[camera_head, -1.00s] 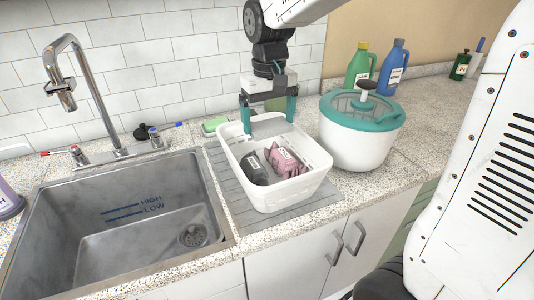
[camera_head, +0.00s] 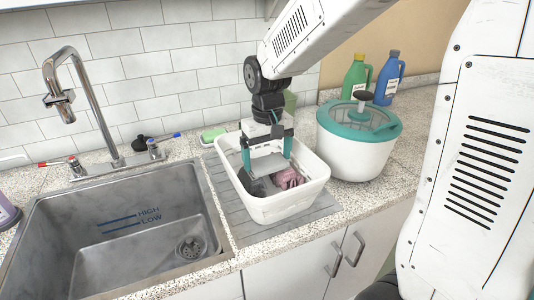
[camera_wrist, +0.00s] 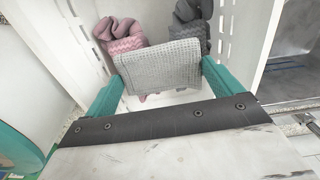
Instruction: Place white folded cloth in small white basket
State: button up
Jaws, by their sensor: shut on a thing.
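The white folded cloth (camera_wrist: 160,68) shows in the wrist view as a pale, waffle-textured piece between the two teal fingers of my gripper (camera_wrist: 158,88). In the head view my gripper (camera_head: 266,153) is inside the small white basket (camera_head: 285,207), with the cloth (camera_head: 268,164) between its fingers. The gripper is shut on the cloth and holds it below the basket's rim. I cannot tell whether the cloth touches the basket floor. A pink cloth (camera_wrist: 122,38) and a dark grey cloth (camera_wrist: 190,30) lie in the basket just beyond the held cloth.
The basket stands on a grey mat (camera_head: 228,205) on the counter. A metal sink (camera_head: 130,232) with a faucet (camera_head: 95,110) is to its left. A white salad spinner with a teal lid (camera_head: 357,130) stands close on the right. Green and blue bottles (camera_head: 388,80) are behind.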

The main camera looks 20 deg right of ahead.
aim_at(267, 158)
jog(key=shift+f, duration=0.35)
jog(key=o, duration=0.7)
jog(key=shift+o, duration=0.2)
notch_tip(267, 158, up, 12)
jog(key=r, duration=0.1)
jog(key=s+d+f, duration=0.1)
jog(key=s, duration=1.1)
jog(key=s+d+f+t, duration=0.1)
jog(key=s+d+f, duration=0.1)
jog(key=s, duration=1)
jog(key=shift+f+m, duration=0.2)
jog(key=shift+m, duration=0.1)
